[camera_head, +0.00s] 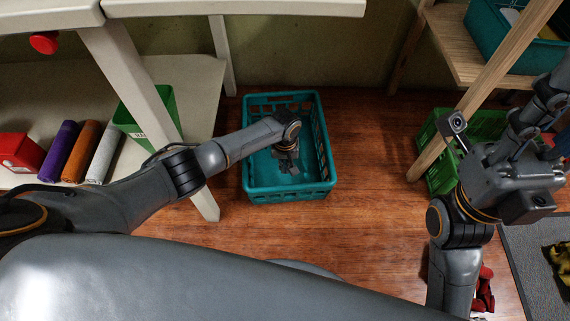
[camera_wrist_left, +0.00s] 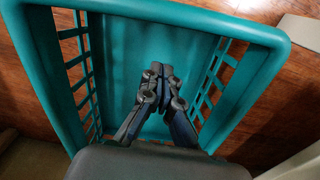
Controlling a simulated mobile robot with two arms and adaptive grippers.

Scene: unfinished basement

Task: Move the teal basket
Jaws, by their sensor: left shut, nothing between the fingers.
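The teal basket (camera_head: 256,182) stands upright on the wooden floor in the head view, between a white table on the left and a wooden shelf on the right. It looks empty apart from my gripper. My left gripper (camera_head: 289,163) reaches over the basket's left side and points down into its opening. Its fingers are shut with nothing between them. In the left wrist view the teal basket (camera_wrist_left: 270,38) surrounds the fingers of my left gripper (camera_wrist_left: 160,78), with slotted walls on both sides. My right arm is at the right edge of the head view; its fingers are not clear.
A white table (camera_head: 205,205) with a leg close to the basket holds rolls and a green bin (camera_head: 165,103). A green crate (camera_head: 440,178) sits under the wooden shelf (camera_head: 455,55), beyond a wooden post. Bare floor (camera_head: 370,170) lies right of the basket.

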